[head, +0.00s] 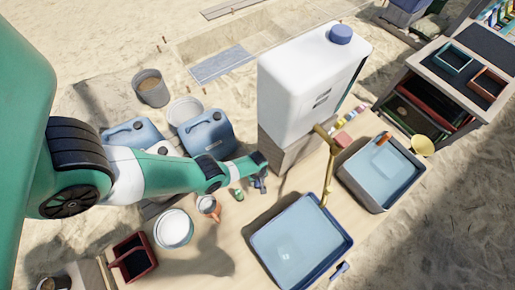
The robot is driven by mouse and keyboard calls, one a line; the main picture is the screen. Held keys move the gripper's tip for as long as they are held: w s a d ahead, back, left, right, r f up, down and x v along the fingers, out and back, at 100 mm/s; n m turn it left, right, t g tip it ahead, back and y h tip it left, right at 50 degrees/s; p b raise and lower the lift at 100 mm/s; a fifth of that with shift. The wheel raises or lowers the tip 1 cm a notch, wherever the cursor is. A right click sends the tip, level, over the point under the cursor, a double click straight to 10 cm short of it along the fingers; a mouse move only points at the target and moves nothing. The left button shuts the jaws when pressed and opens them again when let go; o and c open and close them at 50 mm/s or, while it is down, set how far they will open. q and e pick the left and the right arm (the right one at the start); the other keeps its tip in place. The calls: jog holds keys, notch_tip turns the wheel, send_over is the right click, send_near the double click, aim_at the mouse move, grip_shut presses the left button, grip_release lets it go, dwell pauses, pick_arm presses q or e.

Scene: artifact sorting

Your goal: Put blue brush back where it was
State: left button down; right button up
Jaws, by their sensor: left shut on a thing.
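My left gripper (258,174) reaches in from the left over the table, beside the base of the white canister. It is shut on a small dark bluish thing (261,186), mostly hidden by the fingers. I cannot tell whether this is the blue brush. A small blue item (341,270) with a pale end lies at the lower right edge of the blue-rimmed tray (347,240). My right gripper is not in view.
A white canister (300,85) with a blue cap stands behind the gripper. A brass tap (328,165) rises beside the trays. A second tray (412,185) holds an orange item (382,139). A cup (208,205), white tub (173,229) and red box (133,258) stand nearer.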

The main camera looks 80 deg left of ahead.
pick_arm(q)
jog(key=shift+f, duration=0.25)
jog(key=shift+c, duration=1.8)
grip_release()
jog(key=shift+r, duration=0.15)
jog(key=shift+r, duration=0.1)
notch_tip(320, 180, up, 12)
jog(key=p, duration=1.2)
jog(key=shift+a+r, duration=0.1)
